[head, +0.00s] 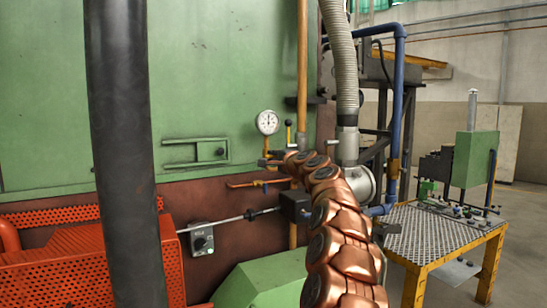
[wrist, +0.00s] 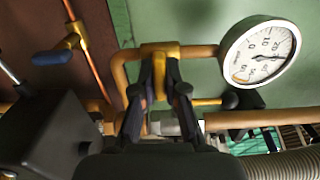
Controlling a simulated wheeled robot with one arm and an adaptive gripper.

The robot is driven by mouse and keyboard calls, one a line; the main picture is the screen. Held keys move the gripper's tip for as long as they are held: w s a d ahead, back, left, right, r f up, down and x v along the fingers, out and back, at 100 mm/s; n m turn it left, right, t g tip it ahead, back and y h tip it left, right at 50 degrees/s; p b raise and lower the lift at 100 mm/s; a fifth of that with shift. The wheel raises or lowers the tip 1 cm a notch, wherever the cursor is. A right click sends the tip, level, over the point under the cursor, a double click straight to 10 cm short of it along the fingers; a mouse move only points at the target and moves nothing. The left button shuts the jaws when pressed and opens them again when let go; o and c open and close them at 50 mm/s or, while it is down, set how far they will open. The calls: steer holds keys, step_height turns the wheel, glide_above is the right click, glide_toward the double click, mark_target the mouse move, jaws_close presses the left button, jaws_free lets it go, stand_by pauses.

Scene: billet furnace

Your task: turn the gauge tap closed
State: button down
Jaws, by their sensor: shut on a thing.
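The gauge tap (wrist: 160,48) is a brass fitting on the pipe beside the round white gauge (wrist: 262,55), in the upper middle of the wrist view. My gripper (wrist: 164,68) reaches up to it and is shut on it.
A yellow lever with a black ball (wrist: 229,100) is close to the right finger. A blue-handled valve (wrist: 55,57) on a thin copper pipe is at the left. A ribbed hose (head: 342,60) hangs beside the arm. A yellow-framed workbench (head: 425,235) stands at the right.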

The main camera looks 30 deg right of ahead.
steer(key=c, duration=1.2)
jaws_free()
steer(key=shift+s, duration=0.15)
steer(key=s, duration=0.2)
steer(key=shift+s+a, duration=0.2)
steer(key=shift+s, duration=0.2)
glide_toward(274, 157)
steer(key=shift+s+d+r, duration=0.15)
steer(key=shift+s+d, duration=0.05)
steer(key=shift+s, duration=0.35)
